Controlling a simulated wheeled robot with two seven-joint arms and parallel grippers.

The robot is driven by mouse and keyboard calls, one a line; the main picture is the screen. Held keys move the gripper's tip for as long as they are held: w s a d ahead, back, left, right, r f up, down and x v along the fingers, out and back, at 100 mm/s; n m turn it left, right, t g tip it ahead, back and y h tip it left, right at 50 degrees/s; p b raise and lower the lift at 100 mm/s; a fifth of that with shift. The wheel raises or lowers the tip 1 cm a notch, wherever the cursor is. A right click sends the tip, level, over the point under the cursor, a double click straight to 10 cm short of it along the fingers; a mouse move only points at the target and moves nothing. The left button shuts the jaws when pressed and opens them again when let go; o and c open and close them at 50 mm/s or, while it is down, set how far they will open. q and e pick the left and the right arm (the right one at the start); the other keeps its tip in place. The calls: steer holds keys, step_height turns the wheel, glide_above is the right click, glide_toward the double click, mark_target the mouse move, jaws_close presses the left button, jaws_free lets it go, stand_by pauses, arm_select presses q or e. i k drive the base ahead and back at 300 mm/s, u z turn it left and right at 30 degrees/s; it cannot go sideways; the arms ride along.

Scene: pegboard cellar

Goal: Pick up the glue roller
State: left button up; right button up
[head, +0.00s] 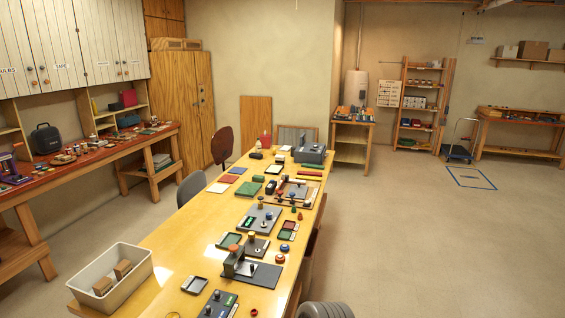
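A long yellow work table (160,240) runs from the lower left to the middle of the view, with many small craft tools on it. I cannot pick out the glue roller for sure; the items are too small at this distance. A small black item (271,187) lies near the table's middle. A press-like tool with an orange knob (234,259) stands on a dark mat (265,276) near the front. Neither of my grippers shows in the view.
A white bin (128,278) with brown blocks stands at the table's near left. Two chairs (191,188) (222,146) are along its left side. A grey ribbed object (325,310) is at the bottom edge. A cluttered workbench (100,155) lines the left wall. The right floor is mostly open.

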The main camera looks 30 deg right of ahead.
mark_target(278, 158)
steer(key=k, duration=0.3)
steer(key=u, duration=0.95)
steer(key=i, duration=4.8)
steer(key=z, duration=2.15)
steer(key=i, duration=4.95)
